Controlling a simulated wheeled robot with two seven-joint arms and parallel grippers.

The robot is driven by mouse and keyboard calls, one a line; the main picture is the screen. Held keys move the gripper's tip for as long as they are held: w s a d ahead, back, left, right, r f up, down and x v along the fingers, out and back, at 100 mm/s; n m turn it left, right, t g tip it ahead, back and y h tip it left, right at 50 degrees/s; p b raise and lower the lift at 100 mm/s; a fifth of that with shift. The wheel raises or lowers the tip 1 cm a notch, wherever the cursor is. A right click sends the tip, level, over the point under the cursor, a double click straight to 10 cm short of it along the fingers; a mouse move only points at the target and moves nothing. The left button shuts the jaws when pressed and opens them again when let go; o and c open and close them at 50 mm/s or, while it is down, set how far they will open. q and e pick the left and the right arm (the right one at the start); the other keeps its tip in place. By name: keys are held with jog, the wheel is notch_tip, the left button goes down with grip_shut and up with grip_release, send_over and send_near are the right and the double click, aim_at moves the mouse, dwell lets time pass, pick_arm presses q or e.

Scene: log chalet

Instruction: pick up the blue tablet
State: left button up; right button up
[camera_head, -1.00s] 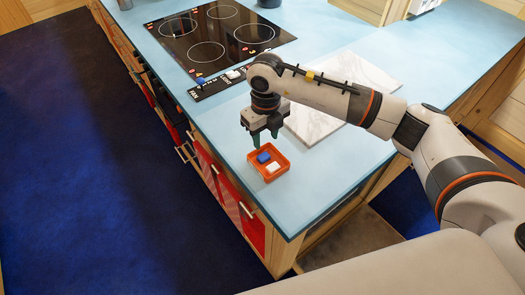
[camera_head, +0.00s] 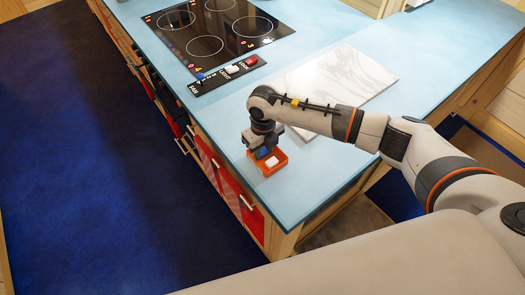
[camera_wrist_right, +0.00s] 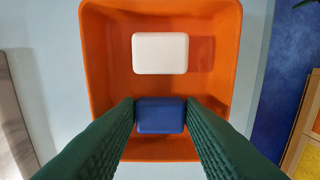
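The blue tablet (camera_wrist_right: 160,115) lies in the orange tray, and in the head view it shows just under my right gripper (camera_head: 261,147). In the right wrist view my right gripper's two dark green fingers (camera_wrist_right: 160,108) stand on either side of the blue tablet, very close to its edges. I cannot tell whether they press on it. A white tablet (camera_wrist_right: 160,53) lies in the same tray, beyond the fingers and apart from them. My left gripper is not in view.
The orange tray (camera_wrist_right: 108,50) has raised walls around the fingers and stands near the edge of the light blue counter (camera_head: 315,190). A marble board (camera_head: 345,80) lies behind it, and a black cooktop (camera_head: 220,28) is farther back.

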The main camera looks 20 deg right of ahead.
jog(key=c, duration=0.4)
jog(key=shift+c, duration=0.3)
jog(key=shift+r, duration=0.15)
